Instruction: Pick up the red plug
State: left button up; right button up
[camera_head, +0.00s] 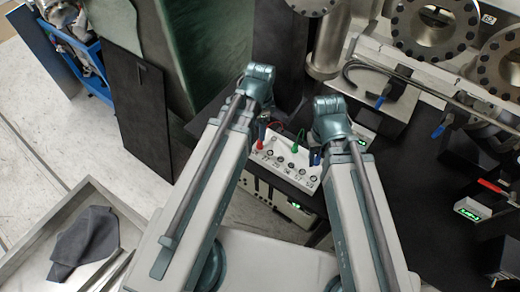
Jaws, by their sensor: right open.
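The red plug (261,133) stands at the left end of a white socket panel (284,165), with a red lead at its top. A green plug (298,140) stands at the panel's back edge. A blue plug (315,159) is at its right end. My right gripper (321,147) is open, near the panel's right end by the blue plug and apart from the red plug; its fingers are mostly hidden under its wrist.
The dark table (405,185) carries metal vacuum flanges (428,28) and pipes at the back right. A small green-lit display (470,210) stands at the right. A dark panel (140,115) stands at the left. A grey cloth (85,242) lies in a metal tray at lower left.

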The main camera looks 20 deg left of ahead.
aim_at(260, 145)
pick_arm(q)
jog(key=shift+f+b, duration=0.55)
jog(key=shift+f, duration=0.55)
pick_arm(e)
jog(key=shift+f, duration=1.05)
jog(key=shift+f, duration=0.1)
pick_arm(q)
notch_tip(260, 145, down, 5)
jog(key=b, duration=0.5)
jog(key=shift+a+f, duration=0.1)
jog(key=shift+f, duration=0.05)
pick_arm(e)
notch_tip(260, 145, down, 5)
jog(key=shift+f, duration=0.1)
pick_arm(q)
grip_shut()
